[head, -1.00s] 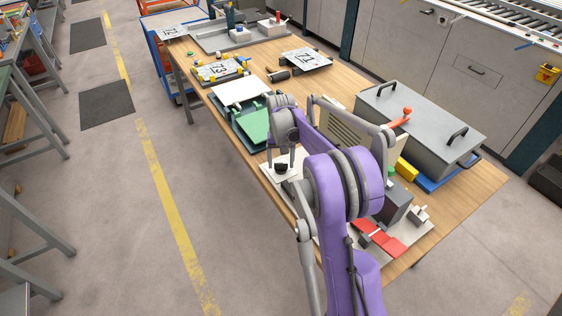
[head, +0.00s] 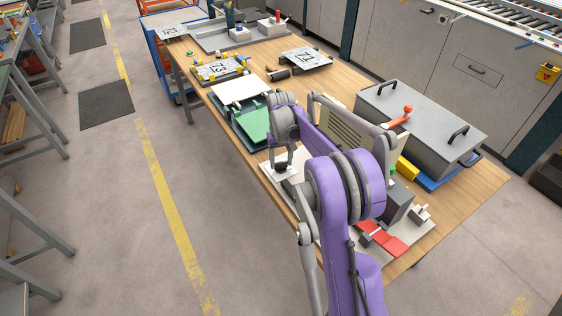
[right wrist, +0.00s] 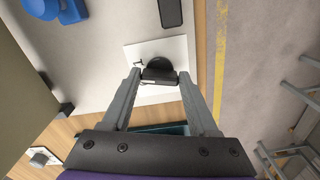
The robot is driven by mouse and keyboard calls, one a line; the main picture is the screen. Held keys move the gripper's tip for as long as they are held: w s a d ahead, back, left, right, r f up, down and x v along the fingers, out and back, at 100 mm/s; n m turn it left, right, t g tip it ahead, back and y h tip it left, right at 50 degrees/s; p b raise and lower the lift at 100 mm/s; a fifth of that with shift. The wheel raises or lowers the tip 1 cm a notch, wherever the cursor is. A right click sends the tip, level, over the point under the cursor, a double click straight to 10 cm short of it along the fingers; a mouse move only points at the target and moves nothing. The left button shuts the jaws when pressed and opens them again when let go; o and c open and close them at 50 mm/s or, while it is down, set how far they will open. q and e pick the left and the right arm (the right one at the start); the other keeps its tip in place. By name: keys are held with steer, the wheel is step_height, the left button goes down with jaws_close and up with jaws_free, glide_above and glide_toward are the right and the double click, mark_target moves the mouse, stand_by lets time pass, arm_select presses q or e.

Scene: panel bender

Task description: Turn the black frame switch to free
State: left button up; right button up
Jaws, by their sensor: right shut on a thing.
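The black frame switch (right wrist: 158,68) is a dark round knob with a bar-like handle on a white plate (right wrist: 178,50) in the right wrist view. My right gripper (right wrist: 160,77) has its two grey fingertips at either side of the handle and is shut on it. In the head view the switch (head: 281,168) is a small dark shape under my right gripper (head: 280,160), near the table's left edge. The fingers partly cover it, and I cannot read any position mark. My left gripper is not in view.
A grey lidded box (head: 425,125) stands on the table to the right. A red bar (head: 385,240) lies on a pale plate nearer me. A green and white tray (head: 250,118) stands beyond the switch. Open floor (head: 110,220) lies left of the table.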

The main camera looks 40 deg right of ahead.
mark_target(282, 163)
steer(key=n+b, duration=0.1)
steer(key=n, duration=0.3)
steer(key=shift+d+n, duration=0.1)
steer(key=shift+n, duration=2.4)
steer(key=o, duration=1.4)
step_height(282, 163, up, 11)
steer(key=shift+f, duration=0.1)
